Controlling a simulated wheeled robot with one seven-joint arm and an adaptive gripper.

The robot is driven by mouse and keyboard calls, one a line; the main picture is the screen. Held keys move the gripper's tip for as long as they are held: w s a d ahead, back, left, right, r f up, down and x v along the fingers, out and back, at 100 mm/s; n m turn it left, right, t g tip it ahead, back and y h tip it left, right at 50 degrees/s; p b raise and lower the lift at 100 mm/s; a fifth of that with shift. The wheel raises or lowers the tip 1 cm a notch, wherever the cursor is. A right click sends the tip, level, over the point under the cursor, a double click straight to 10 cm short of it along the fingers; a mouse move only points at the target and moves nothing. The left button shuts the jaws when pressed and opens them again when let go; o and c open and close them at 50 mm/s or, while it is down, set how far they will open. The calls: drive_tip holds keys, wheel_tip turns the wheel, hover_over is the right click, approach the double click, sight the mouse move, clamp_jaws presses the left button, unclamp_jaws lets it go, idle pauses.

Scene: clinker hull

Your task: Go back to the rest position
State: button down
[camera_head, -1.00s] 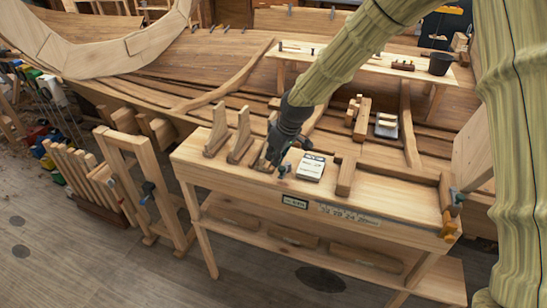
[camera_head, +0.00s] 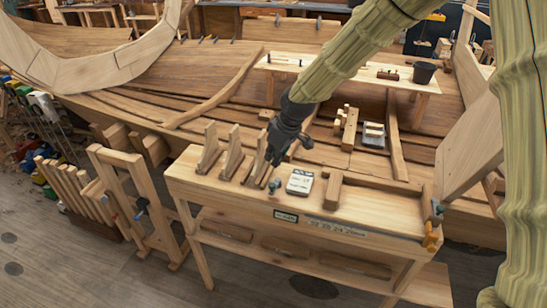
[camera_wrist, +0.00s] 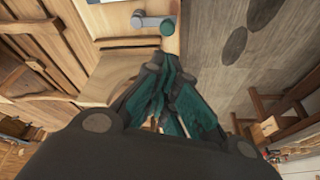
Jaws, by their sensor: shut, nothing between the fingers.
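My gripper (camera_head: 275,160) is shut and empty in the head view, above the back left part of the wooden workbench (camera_head: 390,222). In the wrist view my gripper (camera_wrist: 168,115) shows its dark teal fingers drawn together with nothing held. A small grey-blue fitting (camera_head: 275,185) lies in front of the rightmost one. My arm reaches down from the upper right.
A white-and-dark card or box (camera_head: 300,182) and a wooden block (camera_head: 333,188) lie on the bench. Behind are the hull planks (camera_head: 130,100) and a raised plank table with a dark bucket (camera_head: 424,73). Floor in front is clear.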

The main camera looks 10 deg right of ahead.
drive_tip(key=s+d+f+m+g, duration=0.1)
drive_tip(key=s+d+f+m, duration=0.15)
drive_tip(key=s+f, duration=0.9)
drive_tip(key=s+d+f+m+g, duration=0.1)
drive_tip(key=s+d+f+m, duration=0.15)
drive_tip(key=s+f, duration=0.95)
drive_tip(key=s+d+f+m+h, duration=0.1)
drive_tip(key=s+d+f, duration=0.25)
drive_tip(key=s, duration=0.45)
drive_tip(key=s+d+f+m+g+h, duration=0.1)
drive_tip(key=s+d+f+m, duration=0.1)
drive_tip(key=s+f, duration=0.4)
drive_tip(key=s+d+f+m+h, duration=0.1)
drive_tip(key=s+d+f, duration=0.2)
drive_tip(key=s, duration=0.6)
wheel_tip(320, 180, down, 12)
drive_tip(key=b, duration=1.2)
drive_tip(key=shift+w+f+b, duration=0.25)
drive_tip(key=shift+w+b, duration=0.1)
